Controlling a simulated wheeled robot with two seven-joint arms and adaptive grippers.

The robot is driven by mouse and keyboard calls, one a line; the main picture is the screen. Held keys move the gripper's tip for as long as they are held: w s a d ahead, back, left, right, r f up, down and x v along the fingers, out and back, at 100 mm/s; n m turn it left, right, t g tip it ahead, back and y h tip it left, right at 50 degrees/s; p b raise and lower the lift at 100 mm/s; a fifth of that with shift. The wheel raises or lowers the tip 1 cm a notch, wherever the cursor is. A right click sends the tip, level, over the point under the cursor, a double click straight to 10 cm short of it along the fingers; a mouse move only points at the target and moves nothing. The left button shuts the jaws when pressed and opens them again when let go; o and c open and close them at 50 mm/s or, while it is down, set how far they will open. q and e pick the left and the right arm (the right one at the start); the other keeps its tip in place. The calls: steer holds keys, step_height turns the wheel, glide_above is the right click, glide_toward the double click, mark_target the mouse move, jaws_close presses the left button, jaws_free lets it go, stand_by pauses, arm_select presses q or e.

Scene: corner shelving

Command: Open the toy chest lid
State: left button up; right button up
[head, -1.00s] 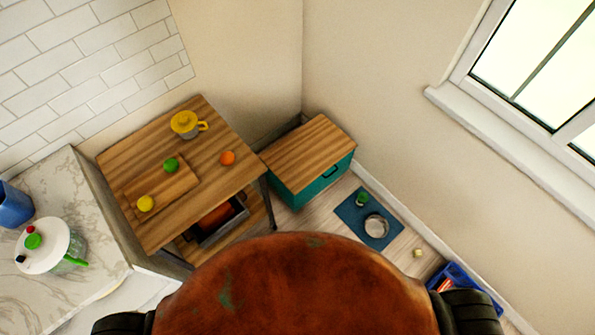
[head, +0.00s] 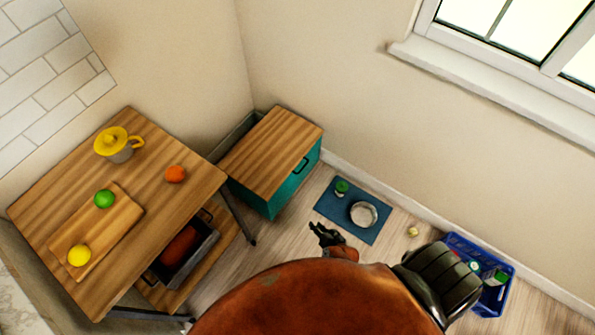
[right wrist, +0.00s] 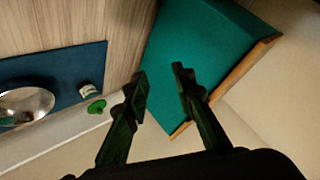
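The toy chest (head: 293,190) is a teal box with a wooden lid (head: 272,150) in the corner. The lid looks closed, and a dark handle (head: 303,165) shows on the teal front. My right gripper (head: 320,230) is above the floor, in front of the chest and apart from it. In the right wrist view, my right gripper (right wrist: 160,74) is open and empty, with its fingers pointing toward the teal chest (right wrist: 200,50). The lid's wooden edge (right wrist: 240,83) shows there on the right. My left gripper is not in view.
A wooden table (head: 140,205) with fruit and a yellow-lidded mug (head: 117,146) stands left of the chest. A blue mat (head: 337,217) with a metal bowl (head: 364,214) lies right of it. A blue crate (head: 508,290) stands by the wall. Bare floor separates chest and mat.

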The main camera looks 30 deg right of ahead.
steer(key=w+d+m+t+h+b, duration=0.35)
steer(key=w+m+b, duration=0.35)
steer(key=w+b, duration=0.55)
steer(key=m+t+h+b, duration=0.1)
steer(key=m+h+b, duration=0.2)
steer(key=m+b, duration=0.35)
glide_toward(303, 168)
steer(key=f+x, duration=0.1)
steer(key=x, duration=0.2)
steer(key=shift+n+y, duration=0.25)
steer(key=x, duration=0.2)
steer(key=b+x, duration=0.1)
steer(key=x, duration=0.1)
steer(key=b+x, duration=0.1)
steer(key=x, duration=0.2)
steer(key=shift+w+d+r, duration=0.1)
steer(key=shift+d+r, duration=0.05)
steer(key=shift+r, duration=0.15)
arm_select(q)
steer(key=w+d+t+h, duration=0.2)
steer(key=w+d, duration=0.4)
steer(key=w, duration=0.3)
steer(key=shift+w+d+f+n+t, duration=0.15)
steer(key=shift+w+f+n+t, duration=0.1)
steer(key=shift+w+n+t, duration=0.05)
arm_select(e)
steer(key=shift+c, duration=0.5)
jaws_close()
